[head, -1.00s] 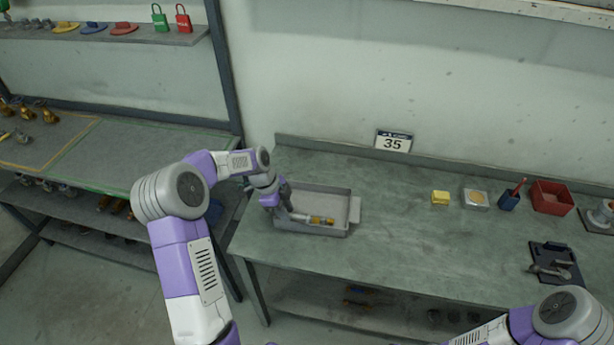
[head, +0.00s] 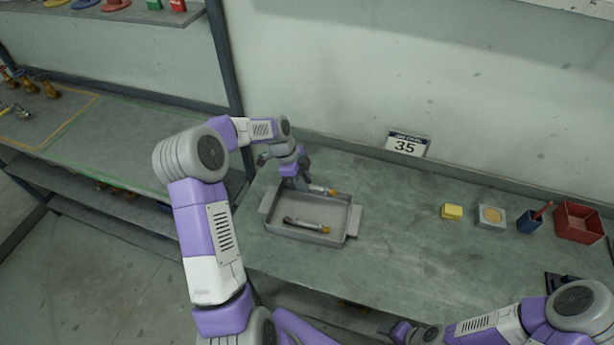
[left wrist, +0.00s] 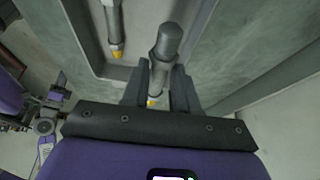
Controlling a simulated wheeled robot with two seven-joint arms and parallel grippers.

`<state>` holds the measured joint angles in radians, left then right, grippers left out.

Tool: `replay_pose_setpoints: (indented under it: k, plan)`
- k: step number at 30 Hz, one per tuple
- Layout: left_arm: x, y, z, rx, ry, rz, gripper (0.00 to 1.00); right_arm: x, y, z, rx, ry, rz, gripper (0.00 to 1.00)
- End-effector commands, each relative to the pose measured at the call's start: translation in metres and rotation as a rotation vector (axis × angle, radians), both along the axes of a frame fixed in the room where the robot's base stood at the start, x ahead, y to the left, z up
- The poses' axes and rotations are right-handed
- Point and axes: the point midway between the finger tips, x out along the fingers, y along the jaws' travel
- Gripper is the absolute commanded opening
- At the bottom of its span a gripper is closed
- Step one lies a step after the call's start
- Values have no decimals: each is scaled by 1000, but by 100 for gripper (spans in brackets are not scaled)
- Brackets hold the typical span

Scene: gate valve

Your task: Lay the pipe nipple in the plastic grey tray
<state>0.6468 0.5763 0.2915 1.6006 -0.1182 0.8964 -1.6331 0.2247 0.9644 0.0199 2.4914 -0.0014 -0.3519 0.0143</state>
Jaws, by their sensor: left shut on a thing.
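The grey tray (head: 353,222) stands on the workbench. A long grey piece with an orange-yellow end (head: 307,225) lies in it; in the left wrist view this piece (left wrist: 115,28) shows left of my fingers. My left gripper (head: 302,182) is at the tray's back rim. In the left wrist view my left gripper (left wrist: 163,85) is shut on a grey cylindrical piece (left wrist: 167,42) with a yellow part low between the fingers. The held piece's orange tip (head: 331,192) shows at the back rim; I cannot tell whether it touches the tray. I cannot tell which piece is the pipe nipple.
A yellow block (head: 452,212), a grey box (head: 491,215), a blue pen cup (head: 529,221) and a red bin (head: 578,222) stand to the right. A sign reading 35 (head: 407,146) stands at the back. The bench between the tray and the block is clear.

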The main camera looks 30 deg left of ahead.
Motion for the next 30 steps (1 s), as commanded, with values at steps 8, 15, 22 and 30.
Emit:
replay_pose_setpoints:
  k: [8,15,22,30]
  plan:
    - [0,0,-31,-1,0,0,0,0,0,-20,0,-1,0,58]
    - [0,0,-60,-1,0,0,0,0,0,-37,0,-1,0,58]
    - [0,0,-80,-1,0,1,0,0,0,-48,0,-1,0,58]
    - [0,0,-83,0,-1,0,0,0,0,-49,0,-1,0,58]
